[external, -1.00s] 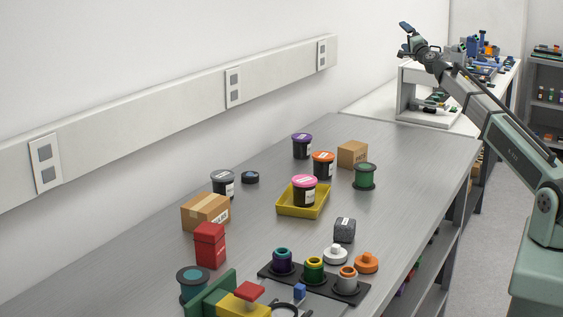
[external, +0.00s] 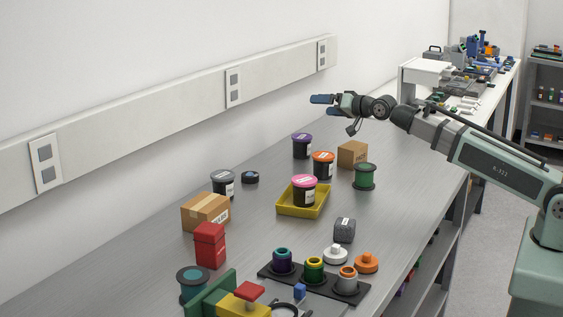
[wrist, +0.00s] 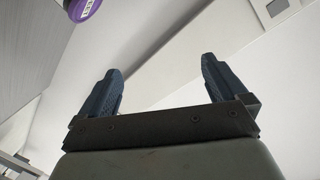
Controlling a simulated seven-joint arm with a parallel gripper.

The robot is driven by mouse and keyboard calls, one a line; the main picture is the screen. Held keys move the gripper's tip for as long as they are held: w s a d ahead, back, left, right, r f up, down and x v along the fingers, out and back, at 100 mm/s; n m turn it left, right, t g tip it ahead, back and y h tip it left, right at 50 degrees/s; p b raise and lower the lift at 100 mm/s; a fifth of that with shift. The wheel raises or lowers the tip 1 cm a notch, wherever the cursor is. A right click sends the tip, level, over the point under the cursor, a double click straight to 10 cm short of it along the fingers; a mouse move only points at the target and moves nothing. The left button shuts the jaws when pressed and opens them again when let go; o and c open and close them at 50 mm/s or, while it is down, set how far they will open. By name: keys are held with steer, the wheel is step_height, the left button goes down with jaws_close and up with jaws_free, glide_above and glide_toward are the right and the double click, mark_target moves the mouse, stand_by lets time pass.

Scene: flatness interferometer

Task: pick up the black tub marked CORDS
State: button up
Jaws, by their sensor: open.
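Several black tubs with coloured lids stand on the grey bench: purple-lidded (external: 302,149), orange-lidded (external: 323,168), pink-lidded (external: 304,194) and grey-lidded (external: 223,186). Their labels are too small to read, so I cannot tell which is marked CORDS. The pink-lidded tub stands in a yellow tray (external: 290,212). My gripper (external: 323,105) is open and empty, above and beyond the purple-lidded tub in the picture. In the wrist view my open fingers (wrist: 160,66) have nothing between them, and a purple lid (wrist: 83,8) shows at the top left edge.
Cardboard boxes (external: 353,154) (external: 205,212), a green spool (external: 364,177), a dark grey block (external: 344,230) and a red container (external: 209,245) stand around the tubs. A black plate with coloured spools (external: 268,270) is nearer the camera. The wall rail (external: 180,110) runs along the left.

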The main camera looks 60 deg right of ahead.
mark_target(328, 156)
steer(key=s+a+f+n+g, duration=0.1)
steer(key=s+a+f+n, duration=0.15)
steer(key=a, duration=0.35)
steer(key=s+a+f+n+g, duration=0.1)
steer(key=s+a+f, duration=0.25)
steer(key=a, duration=0.25)
steer(key=s+d+f+h, duration=0.1)
steer(key=f, duration=0.1)
steer(key=s+f+g+h, duration=0.1)
steer(key=f, duration=0.1)
steer(key=d+f+h, duration=0.1)
steer(key=shift+s+d+f+g, duration=0.3)
steer(key=shift+s+d+f, duration=0.05)
steer(key=shift+s+f, duration=0.05)
steer(key=shift+w+d+f+h, duration=0.25)
steer(key=shift+w+d+h, duration=0.05)
steer(key=shift+w, duration=0.1)
steer(key=shift+x, duration=3.25)
steer(key=shift+s, duration=0.1)
steer(key=c, duration=1)
